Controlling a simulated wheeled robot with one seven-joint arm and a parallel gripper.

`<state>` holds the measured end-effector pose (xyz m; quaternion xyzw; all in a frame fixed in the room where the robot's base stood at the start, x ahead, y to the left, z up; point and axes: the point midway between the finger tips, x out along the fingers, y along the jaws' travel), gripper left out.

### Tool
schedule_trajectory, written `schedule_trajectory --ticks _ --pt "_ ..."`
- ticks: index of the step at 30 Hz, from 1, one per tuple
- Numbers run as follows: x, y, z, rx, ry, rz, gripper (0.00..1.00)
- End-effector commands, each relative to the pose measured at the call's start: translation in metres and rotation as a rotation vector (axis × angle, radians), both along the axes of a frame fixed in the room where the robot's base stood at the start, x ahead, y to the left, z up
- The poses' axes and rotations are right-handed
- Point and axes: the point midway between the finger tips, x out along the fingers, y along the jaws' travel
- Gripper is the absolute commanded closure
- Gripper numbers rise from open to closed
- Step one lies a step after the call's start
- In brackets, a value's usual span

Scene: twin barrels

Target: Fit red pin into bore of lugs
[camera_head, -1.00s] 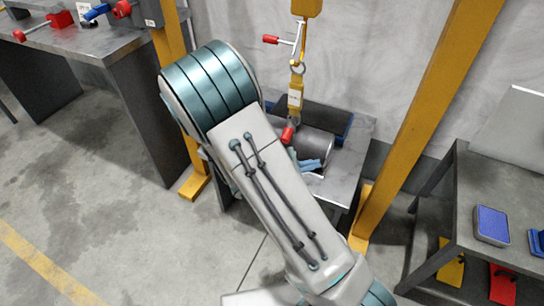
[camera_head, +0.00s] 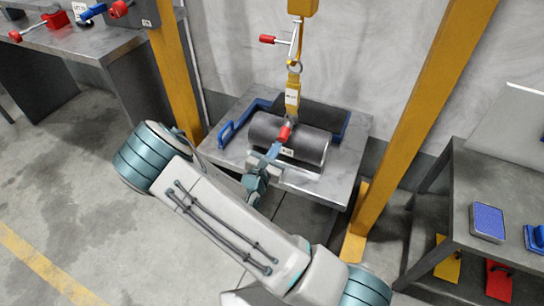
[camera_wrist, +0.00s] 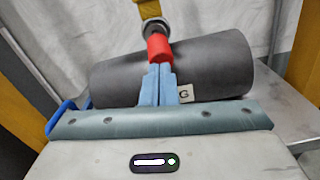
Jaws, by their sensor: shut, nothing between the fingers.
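A dark grey barrel (camera_head: 305,144) lies on its side on the metal table. The red pin head (camera_head: 285,133) sits at the lower end of the yellow hanging strap, over the barrel's middle. In the wrist view, the red head (camera_wrist: 158,49) is just beyond my fingertips. My gripper (camera_head: 275,150) is shut and empty, its blue fingers pointing at the red head; the fingers (camera_wrist: 158,70) also show in the wrist view. I cannot tell whether they touch it. The lugs and their bore are hidden behind the red head and fingers, so the pin's seating cannot be seen.
A blue-edged cradle (camera_head: 231,131) surrounds the barrel on the table (camera_head: 338,185). A yellow post (camera_head: 425,110) stands to the right. Another red-handled part (camera_head: 268,39) is on the hoist above. A left bench (camera_head: 95,45) and right bench (camera_head: 510,190) flank the table.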

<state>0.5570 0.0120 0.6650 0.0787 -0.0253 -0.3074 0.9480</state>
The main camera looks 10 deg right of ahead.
Motion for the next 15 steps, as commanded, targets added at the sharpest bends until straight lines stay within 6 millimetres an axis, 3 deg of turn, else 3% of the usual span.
schedule_trajectory --ticks 6,15 --pt "0.0114 -0.0085 0.0001 -0.001 -0.001 0.000 1.00" --pt "0.0126 -0.0094 0.0004 -0.001 0.001 0.000 1.00"
